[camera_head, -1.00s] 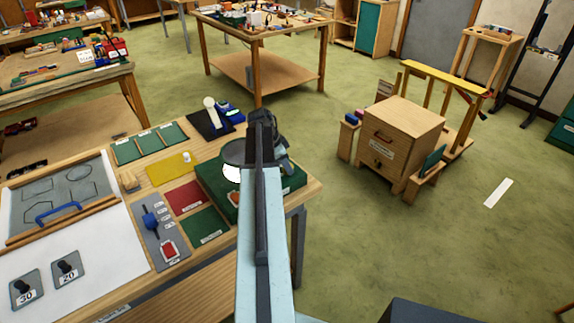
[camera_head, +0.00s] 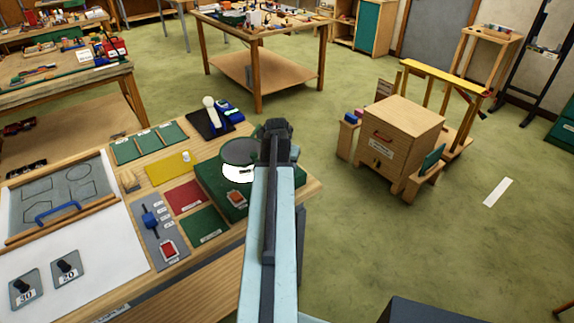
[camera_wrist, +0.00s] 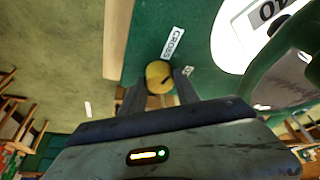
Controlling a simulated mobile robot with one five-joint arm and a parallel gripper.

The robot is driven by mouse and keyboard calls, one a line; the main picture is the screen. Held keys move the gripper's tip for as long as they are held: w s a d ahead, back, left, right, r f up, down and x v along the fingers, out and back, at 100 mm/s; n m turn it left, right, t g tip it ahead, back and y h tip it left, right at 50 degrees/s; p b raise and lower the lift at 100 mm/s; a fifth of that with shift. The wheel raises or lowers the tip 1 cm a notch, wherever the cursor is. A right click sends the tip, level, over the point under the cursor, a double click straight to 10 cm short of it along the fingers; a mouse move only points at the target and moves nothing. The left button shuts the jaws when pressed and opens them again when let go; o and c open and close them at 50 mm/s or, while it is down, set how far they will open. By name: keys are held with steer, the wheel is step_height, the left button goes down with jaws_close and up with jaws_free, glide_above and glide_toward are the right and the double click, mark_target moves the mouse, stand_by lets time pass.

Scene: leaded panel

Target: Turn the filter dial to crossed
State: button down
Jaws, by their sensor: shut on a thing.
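The filter dial (camera_wrist: 158,74) is a round yellow knob with a dark mark on it, in the wrist view. It sits near the edge of a green surface. A white label (camera_wrist: 172,46) reading "CROSS…" lies just beyond it. My gripper (camera_wrist: 160,87) has one finger on each side of the knob and is shut on it. In the head view my gripper (camera_head: 276,130) is at the right end of the green box (camera_head: 212,182), and my arm hides the dial. I cannot tell exactly where the dial's mark points.
A round grey-green disc (camera_head: 239,150) stands over a white disc (camera_head: 238,174) on the box, close beside my gripper. A red button (camera_head: 240,197) is on the box front. The bench (camera_head: 312,190) ends just right of my arm. A wooden cabinet (camera_head: 402,140) stands farther right on open floor.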

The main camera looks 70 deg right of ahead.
steer(key=shift+s+n, duration=0.1)
steer(key=shift+n, duration=0.6)
steer(key=shift+t, duration=0.4)
steer(key=c, duration=0.9)
jaws_free()
steer(key=p+v, duration=0.7)
steer(key=v, duration=0.1)
